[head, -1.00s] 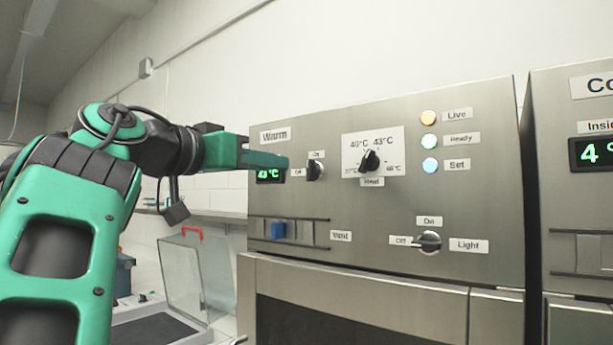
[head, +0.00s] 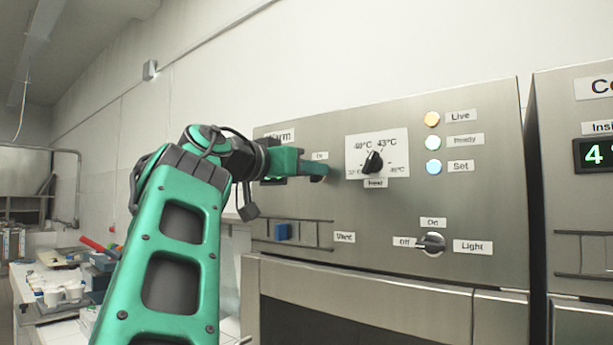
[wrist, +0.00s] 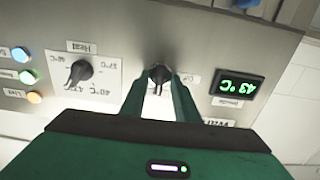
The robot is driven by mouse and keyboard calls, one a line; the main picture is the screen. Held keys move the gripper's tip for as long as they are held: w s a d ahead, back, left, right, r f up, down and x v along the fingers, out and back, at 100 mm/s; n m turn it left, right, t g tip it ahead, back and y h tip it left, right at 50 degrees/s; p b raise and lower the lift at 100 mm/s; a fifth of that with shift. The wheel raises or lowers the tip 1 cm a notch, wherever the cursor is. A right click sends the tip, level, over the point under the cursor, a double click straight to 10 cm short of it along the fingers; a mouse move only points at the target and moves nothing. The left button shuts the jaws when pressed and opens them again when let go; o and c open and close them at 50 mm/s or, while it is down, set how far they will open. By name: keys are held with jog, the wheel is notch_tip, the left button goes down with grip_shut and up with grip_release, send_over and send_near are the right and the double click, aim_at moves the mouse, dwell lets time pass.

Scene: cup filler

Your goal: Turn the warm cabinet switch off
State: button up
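The warm cabinet (head: 390,225) has a steel front panel with a "Warm" label. Its black on/off switch knob (wrist: 159,72) shows in the wrist view, which is upside down; its pointer appears to face the "On" side, with the "Off" label (wrist: 192,78) beside it. My gripper (wrist: 160,82) is open, with a green finger on each side of the knob's lower edge in that view. Whether they touch it I cannot tell. In the head view my gripper (head: 326,171) hides the knob, and the "On" label (head: 320,156) shows just above.
The Heat dial (head: 373,162) is close to the right of my gripper. Three lamps, Live (head: 432,119), Ready and Set, sit further right. The Light switch (head: 433,243) and the blue vent slider (head: 282,231) are lower down. A second cabinet (head: 578,220) stands at the right.

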jog(key=shift+c, duration=0.7)
grip_shut()
jog(key=shift+a+n, duration=0.1)
jog(key=shift+n, duration=0.3)
jog(key=n, duration=1.7)
jog(key=shift+w+a+f, duration=0.1)
jog(key=shift+a+f, duration=0.15)
